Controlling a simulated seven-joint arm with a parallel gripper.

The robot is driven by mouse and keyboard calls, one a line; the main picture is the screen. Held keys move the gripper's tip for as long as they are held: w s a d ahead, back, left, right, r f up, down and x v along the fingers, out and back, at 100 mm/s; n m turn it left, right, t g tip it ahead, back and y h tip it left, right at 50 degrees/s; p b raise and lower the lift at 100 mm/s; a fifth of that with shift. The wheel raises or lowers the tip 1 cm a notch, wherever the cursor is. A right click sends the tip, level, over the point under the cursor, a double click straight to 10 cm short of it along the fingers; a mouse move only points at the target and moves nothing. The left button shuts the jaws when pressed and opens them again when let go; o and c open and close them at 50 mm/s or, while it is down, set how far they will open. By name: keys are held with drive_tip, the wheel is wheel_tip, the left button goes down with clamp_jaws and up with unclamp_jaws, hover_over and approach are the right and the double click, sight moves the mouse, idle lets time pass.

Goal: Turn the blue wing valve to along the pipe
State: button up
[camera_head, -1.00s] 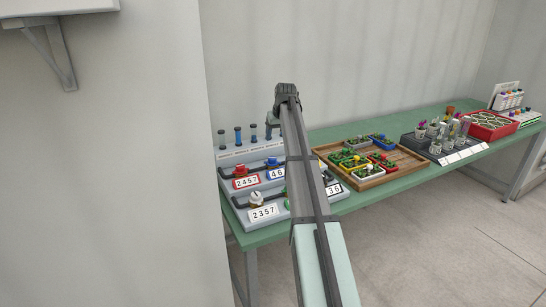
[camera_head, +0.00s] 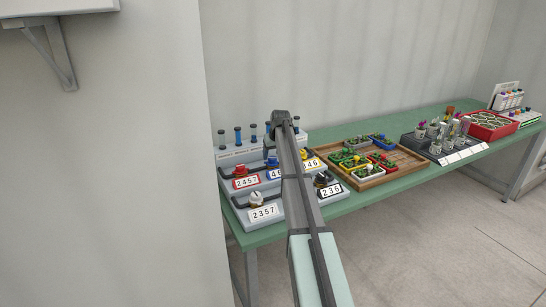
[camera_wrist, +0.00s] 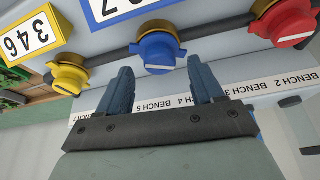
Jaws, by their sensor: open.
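The blue wing valve (camera_wrist: 159,50) sits in a brass collar on a dark pipe in the wrist view, with a short white mark on its near face. I cannot tell its exact angle to the pipe. In the head view the blue valve (camera_head: 271,161) shows just left of my arm. My gripper (camera_wrist: 160,68) is open and empty. Its two blue-grey fingers stand apart at the left and right of the valve's near side. I cannot tell whether they touch it.
A yellow valve (camera_wrist: 70,72) and a red valve (camera_wrist: 290,22) flank the blue one. In the head view, a black valve (camera_head: 321,180) and a white valve (camera_head: 256,199) stand on the front row. A wooden tray (camera_head: 411,161) of potted plants lies to the right.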

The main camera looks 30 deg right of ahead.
drive_tip(key=shift+x, duration=0.85)
drive_tip(key=shift+c, duration=0.5)
drive_tip(key=c, duration=0.9)
drive_tip(key=shift+c, duration=0.2)
drive_tip(key=shift+n, duration=0.3)
drive_tip(key=shift+d+n+y, duration=0.1)
drive_tip(key=shift+n+y, duration=0.5)
drive_tip(key=shift+n, duration=0.7)
drive_tip(key=shift+d+n+y, duration=0.1)
drive_tip(key=shift+n+y, duration=0.5)
drive_tip(key=shift+n, duration=0.7)
drive_tip(key=shift+g, duration=0.3)
